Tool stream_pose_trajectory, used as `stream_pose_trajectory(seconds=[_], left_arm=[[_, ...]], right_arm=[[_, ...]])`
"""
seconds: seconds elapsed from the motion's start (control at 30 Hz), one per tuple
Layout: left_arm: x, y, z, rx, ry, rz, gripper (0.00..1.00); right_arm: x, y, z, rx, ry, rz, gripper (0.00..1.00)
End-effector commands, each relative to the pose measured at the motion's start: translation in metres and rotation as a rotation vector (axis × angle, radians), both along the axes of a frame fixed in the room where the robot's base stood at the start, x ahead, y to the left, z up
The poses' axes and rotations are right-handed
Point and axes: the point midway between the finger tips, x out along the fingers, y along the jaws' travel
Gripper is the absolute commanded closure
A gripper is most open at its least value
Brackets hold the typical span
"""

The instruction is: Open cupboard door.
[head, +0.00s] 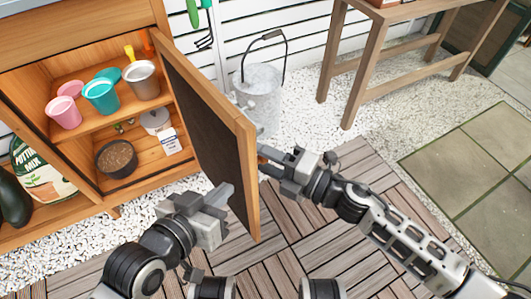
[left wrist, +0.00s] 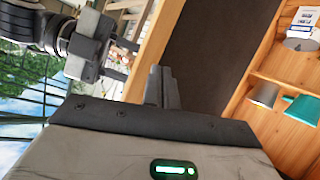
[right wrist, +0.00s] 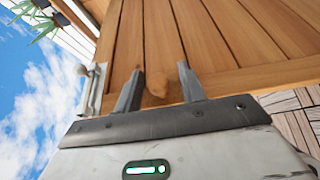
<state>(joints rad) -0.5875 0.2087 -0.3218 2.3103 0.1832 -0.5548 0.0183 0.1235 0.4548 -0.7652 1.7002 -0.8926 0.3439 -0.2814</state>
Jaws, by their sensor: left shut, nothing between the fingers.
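The cupboard door (head: 200,105) stands swung open from the cupboard's right side, its dark inner face toward the shelves. My left gripper (head: 224,190) is shut and empty, in front of that inner face near the door's free edge; the dark panel (left wrist: 215,50) also fills much of the left wrist view. My right gripper (head: 264,156) is on the outer side of the door. The cupboard (head: 80,25) is open to view.
A potting mix bag (head: 40,170) is at left. A metal bucket (head: 258,95) stands behind the door. A wooden table (head: 375,50) stands at back right.

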Motion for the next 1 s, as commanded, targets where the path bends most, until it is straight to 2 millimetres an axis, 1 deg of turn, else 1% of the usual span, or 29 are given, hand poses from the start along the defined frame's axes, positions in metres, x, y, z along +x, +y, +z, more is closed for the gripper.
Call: stream_pose_trajectory(seconds=[0.37, 0.47, 0.53, 0.67, 1.0], left_arm=[[0.000, 0.000, 0.001, -0.002, -0.001, 0.001, 1.00], [0.000, 0.000, 0.001, -0.002, -0.001, 0.001, 1.00], [0.000, 0.000, 0.002, -0.002, -0.001, 0.001, 1.00], [0.000, 0.000, 0.003, 0.000, 0.003, 0.000, 1.00], [-0.001, 0.001, -0.004, 0.012, 0.031, 0.002, 1.00]], right_arm=[[0.001, -0.001, 0.001, 0.002, -0.001, -0.001, 0.60], [-0.001, -0.004, 0.001, 0.001, 0.000, -0.001, 0.60], [-0.005, -0.010, 0.001, 0.000, 0.000, 0.000, 0.60], [-0.017, -0.031, 0.000, -0.001, 0.003, -0.001, 0.60], [-0.056, -0.103, 0.000, -0.002, 0.005, -0.001, 0.60]])
